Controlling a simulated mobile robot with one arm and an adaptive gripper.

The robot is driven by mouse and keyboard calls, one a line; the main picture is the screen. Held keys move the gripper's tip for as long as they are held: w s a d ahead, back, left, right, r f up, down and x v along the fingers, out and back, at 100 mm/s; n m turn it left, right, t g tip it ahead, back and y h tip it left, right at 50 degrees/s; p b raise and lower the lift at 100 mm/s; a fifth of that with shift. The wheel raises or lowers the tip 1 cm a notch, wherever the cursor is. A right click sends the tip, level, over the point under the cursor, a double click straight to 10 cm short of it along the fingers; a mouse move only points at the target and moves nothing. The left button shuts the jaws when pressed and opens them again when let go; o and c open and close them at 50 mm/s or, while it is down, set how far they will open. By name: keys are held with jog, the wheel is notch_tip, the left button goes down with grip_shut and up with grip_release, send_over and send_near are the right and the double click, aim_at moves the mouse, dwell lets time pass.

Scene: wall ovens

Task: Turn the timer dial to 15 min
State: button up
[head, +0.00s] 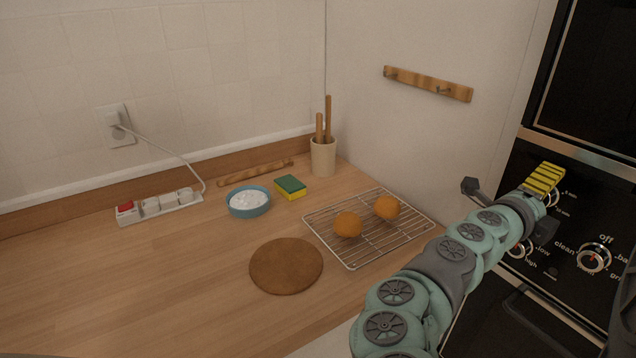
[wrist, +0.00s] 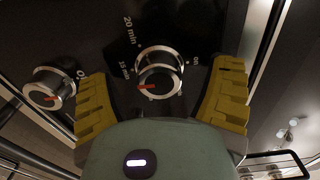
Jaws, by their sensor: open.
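The timer dial (wrist: 160,78) is a round knob with a silver rim and a red mark on the black oven panel. In the wrist view its red mark points left, a little below the printed "15 min"; "20 min" is printed above that. My gripper (head: 543,178) is open, with its yellow fingers on either side of the dial. Gaps show between the fingers and the dial in the wrist view; contact cannot be made out. In the head view my gripper hides most of the dial.
A second knob (wrist: 48,90) lies left of the dial in the wrist view. In the head view an off/clean knob (head: 593,258) and a low/high knob (head: 520,248) sit lower on the panel. A wire rack (head: 352,262) with two oranges stands on the counter (head: 150,280).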

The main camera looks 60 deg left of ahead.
jog(key=s, duration=1.1)
jog(key=shift+s+a, duration=0.3)
jog(key=shift+a, duration=0.05)
jog(key=shift+d, duration=0.1)
